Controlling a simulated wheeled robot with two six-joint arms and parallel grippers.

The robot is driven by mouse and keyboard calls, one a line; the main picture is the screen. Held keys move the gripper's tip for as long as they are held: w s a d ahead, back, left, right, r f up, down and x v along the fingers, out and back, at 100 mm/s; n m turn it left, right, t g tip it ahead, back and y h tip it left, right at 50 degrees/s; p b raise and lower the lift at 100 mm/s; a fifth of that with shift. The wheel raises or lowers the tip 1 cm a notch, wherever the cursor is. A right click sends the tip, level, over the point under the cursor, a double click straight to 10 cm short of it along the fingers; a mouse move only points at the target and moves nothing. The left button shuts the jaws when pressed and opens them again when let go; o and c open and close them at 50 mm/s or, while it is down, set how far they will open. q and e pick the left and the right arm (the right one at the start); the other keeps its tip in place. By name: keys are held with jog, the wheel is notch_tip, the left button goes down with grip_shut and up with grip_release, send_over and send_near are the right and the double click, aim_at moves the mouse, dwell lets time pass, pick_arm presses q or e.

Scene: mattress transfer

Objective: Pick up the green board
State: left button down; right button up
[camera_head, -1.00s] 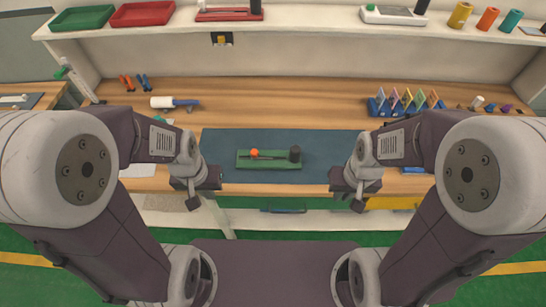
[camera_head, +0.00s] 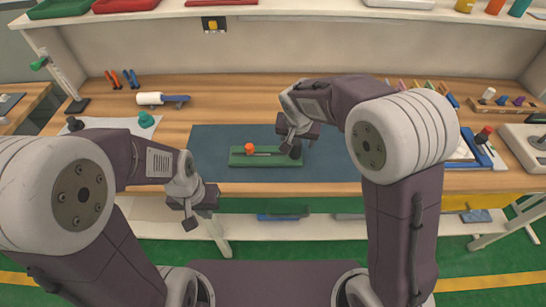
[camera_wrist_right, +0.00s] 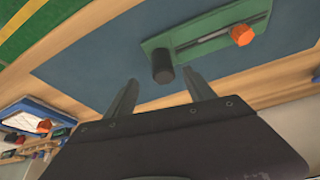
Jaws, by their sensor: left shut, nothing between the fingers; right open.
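The green board (camera_head: 265,160) lies flat on the dark blue mat (camera_head: 212,140). An orange knob (camera_head: 249,148) stands near its left end, and a black cylinder (camera_head: 296,149) stands at its right end, partly hidden by my right gripper. The board (camera_wrist_right: 190,34) also shows in the right wrist view, with the black cylinder (camera_wrist_right: 162,66) nearest my fingers. My right gripper (camera_wrist_right: 160,92) is open and empty. Its fingers point at the black cylinder, which appears just beyond the fingertips, apart from them. My left gripper (camera_head: 190,216) is shut and empty, low in front of the table's front edge.
A white and blue roller (camera_head: 160,99) and pliers (camera_head: 122,79) lie at the back left of the wooden table. A teal object (camera_head: 146,119) sits left of the mat. A blue rack (camera_head: 485,150) stands at the right. A shelf (camera_head: 290,14) runs above.

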aim_at(296, 144)
jog(key=x, duration=0.3)
jog(key=shift+w+a, duration=0.15)
jog(key=x, duration=0.4)
jog(key=shift+w+f, duration=0.2)
jog(key=shift+f, duration=0.1)
jog(key=shift+s+r, duration=0.1)
grip_shut()
